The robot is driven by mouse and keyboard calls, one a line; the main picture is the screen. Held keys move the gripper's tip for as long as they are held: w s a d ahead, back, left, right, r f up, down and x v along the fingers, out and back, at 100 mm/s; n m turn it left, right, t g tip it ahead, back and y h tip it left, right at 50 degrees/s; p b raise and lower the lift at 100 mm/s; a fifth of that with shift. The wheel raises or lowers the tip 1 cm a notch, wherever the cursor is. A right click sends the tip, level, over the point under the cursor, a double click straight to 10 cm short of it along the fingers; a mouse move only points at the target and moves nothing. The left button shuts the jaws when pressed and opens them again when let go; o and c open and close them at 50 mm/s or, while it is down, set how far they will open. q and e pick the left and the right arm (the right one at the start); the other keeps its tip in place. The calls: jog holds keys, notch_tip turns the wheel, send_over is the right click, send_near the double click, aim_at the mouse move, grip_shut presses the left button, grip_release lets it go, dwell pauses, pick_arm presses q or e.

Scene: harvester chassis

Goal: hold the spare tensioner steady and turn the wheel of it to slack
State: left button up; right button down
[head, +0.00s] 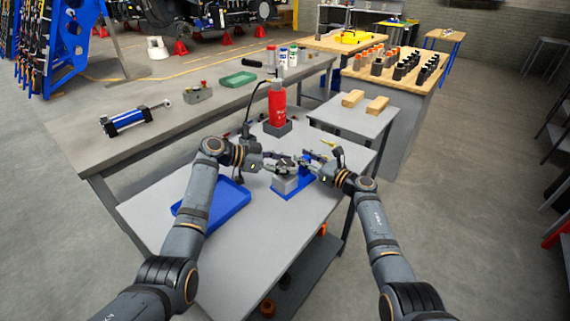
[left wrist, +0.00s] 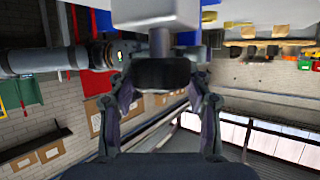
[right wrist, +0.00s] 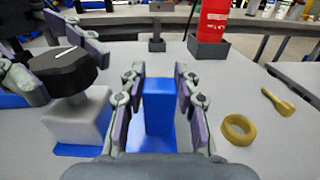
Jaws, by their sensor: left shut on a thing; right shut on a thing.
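The spare tensioner stands on the grey table: a blue base and upright (head: 302,188) with a grey block (head: 285,184) and a black wheel on top. In the right wrist view the blue upright (right wrist: 159,108) is between the fingers of my right gripper (right wrist: 158,85), which is shut on it. The black wheel (right wrist: 62,72) shows there on its stem above the grey block (right wrist: 78,122), with a white line on its top. My left gripper (head: 272,163) is shut on the wheel from the left. In the left wrist view the wheel (left wrist: 162,75) sits between its fingers.
A blue tray (head: 222,205) lies left of the tensioner. A red bottle (head: 278,103) stands in a grey holder behind. A yellow ring (right wrist: 238,129) and a small yellow part (right wrist: 278,102) lie right of my right gripper. The table's front is clear.

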pick_arm(q)
jog(key=shift+c, duration=0.5)
jog(key=shift+f+n+t+y, duration=0.15)
jog(key=shift+n+t+y, duration=0.15)
jog(key=shift+n+t, duration=0.15)
jog(key=shift+n+t+y, duration=0.6)
jog(key=shift+n+t, duration=0.45)
jog(key=shift+t, duration=0.1)
jog(key=o, duration=1.2)
jog(key=v, duration=1.2)
